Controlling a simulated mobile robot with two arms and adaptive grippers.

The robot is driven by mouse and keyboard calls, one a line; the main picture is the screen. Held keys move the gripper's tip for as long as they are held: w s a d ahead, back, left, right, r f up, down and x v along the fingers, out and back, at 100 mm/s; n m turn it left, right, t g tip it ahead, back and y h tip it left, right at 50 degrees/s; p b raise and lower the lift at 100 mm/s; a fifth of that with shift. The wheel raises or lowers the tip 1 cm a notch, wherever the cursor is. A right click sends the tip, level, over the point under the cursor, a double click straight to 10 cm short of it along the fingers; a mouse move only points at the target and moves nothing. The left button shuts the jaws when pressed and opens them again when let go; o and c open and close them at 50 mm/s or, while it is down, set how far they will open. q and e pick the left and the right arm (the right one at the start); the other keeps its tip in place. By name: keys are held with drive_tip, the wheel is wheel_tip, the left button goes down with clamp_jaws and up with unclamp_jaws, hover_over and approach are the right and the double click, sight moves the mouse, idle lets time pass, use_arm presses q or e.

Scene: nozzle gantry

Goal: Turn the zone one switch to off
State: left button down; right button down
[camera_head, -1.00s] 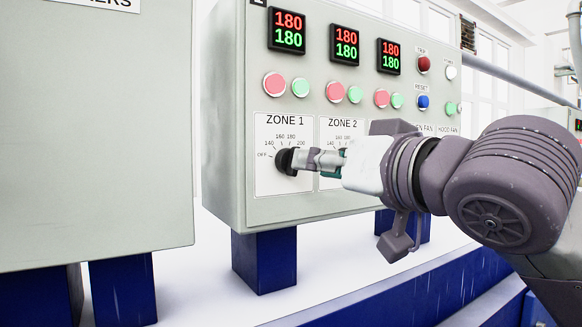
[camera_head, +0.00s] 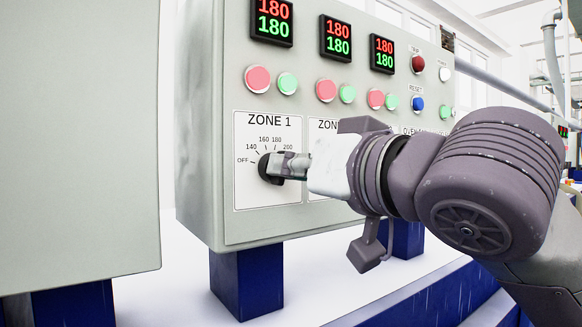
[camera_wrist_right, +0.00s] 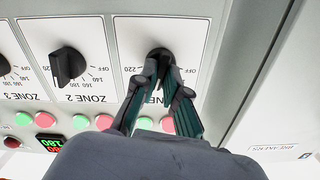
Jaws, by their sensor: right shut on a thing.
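The zone one switch (camera_head: 264,168) is a black rotary knob on a white plate marked ZONE 1, with OFF at the left of its scale. My right gripper (camera_head: 284,167) reaches it from the right, and its fingers are shut on the knob. In the right wrist view, which shows the panel upside down, the knob (camera_wrist_right: 159,53) sits between the fingertips (camera_wrist_right: 166,72). The fingers cover much of the knob, so I cannot tell which mark it points to. My left gripper is not in view.
The zone two knob (camera_wrist_right: 68,65) is close beside it. Pink and green buttons (camera_head: 258,79) and red-green displays (camera_head: 272,20) are above the dial plates. A grey cabinet (camera_head: 75,140) stands at the left, with a gap before the panel.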

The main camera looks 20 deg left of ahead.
use_arm(q)
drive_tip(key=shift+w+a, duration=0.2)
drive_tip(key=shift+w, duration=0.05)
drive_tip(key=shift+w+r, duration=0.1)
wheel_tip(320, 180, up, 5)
drive_tip(key=p, duration=0.5)
use_arm(e)
drive_tip(key=n, duration=1.7)
drive_tip(key=shift+s+a+n, duration=0.1)
drive_tip(key=shift+n, duration=0.3)
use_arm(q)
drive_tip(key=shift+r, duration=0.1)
use_arm(e)
drive_tip(key=shift+f, duration=0.1)
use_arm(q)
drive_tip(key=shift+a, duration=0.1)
use_arm(e)
drive_tip(key=c, duration=1.2)
unclamp_jaws()
